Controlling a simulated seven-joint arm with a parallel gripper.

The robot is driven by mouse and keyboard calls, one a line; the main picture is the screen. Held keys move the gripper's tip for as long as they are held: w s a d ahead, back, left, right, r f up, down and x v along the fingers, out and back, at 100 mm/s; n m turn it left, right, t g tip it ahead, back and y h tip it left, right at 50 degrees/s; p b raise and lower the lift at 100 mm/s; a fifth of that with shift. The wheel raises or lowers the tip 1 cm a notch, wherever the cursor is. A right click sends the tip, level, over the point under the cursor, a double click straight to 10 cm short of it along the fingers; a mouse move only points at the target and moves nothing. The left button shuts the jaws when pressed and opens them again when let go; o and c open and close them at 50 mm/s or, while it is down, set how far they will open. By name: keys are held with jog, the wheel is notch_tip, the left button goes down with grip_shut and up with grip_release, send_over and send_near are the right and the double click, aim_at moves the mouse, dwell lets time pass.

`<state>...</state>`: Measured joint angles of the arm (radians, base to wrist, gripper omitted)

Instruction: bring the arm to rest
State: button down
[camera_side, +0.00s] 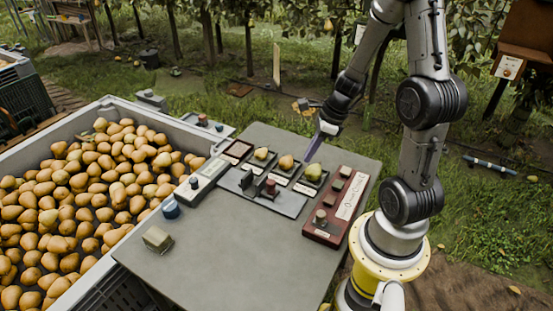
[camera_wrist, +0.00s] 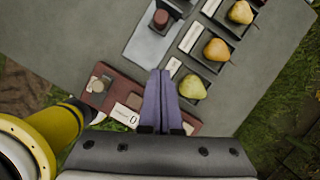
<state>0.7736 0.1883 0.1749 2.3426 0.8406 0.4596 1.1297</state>
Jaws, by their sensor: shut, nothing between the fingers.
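My gripper (camera_side: 313,148) hangs above the right back part of the grey table (camera_side: 225,262), near the row of pears. Its purple fingers show in the wrist view (camera_wrist: 162,84) pressed together with nothing between them. Three pears sit in dark trays: one on the left (camera_side: 261,153), one in the middle (camera_side: 286,162) and a greener one on the right (camera_side: 313,172). The greener pear (camera_wrist: 193,87) lies just right of my fingertips in the wrist view. The fingers appear apart from it. My arm stands on its yellow and white base at the right.
A red panel (camera_side: 322,236) with knobs lies in front of my base. A grey plate (camera_side: 290,205) with a dark red knob lies mid-table. A large crate (camera_side: 18,158) full of pears is at the left. The front table is mostly clear.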

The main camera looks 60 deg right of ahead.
jog(key=w+a+r+n+t, duration=0.3)
jog(key=a+r+n, duration=0.8)
jog(key=a+r, duration=0.25)
jog(key=s+a+r+n, duration=0.5)
jog(key=s+r+n, duration=0.15)
jog(key=n, duration=0.35)
jog(key=s+d+f+n+g+h, duration=0.1)
jog(key=s+d+n, duration=0.1)
jog(key=s+n, duration=0.4)
jog(key=shift+s+d+f+n+h, duration=0.25)
jog(key=shift+s+d+n+h, duration=0.15)
jog(key=shift+n, duration=1.4)
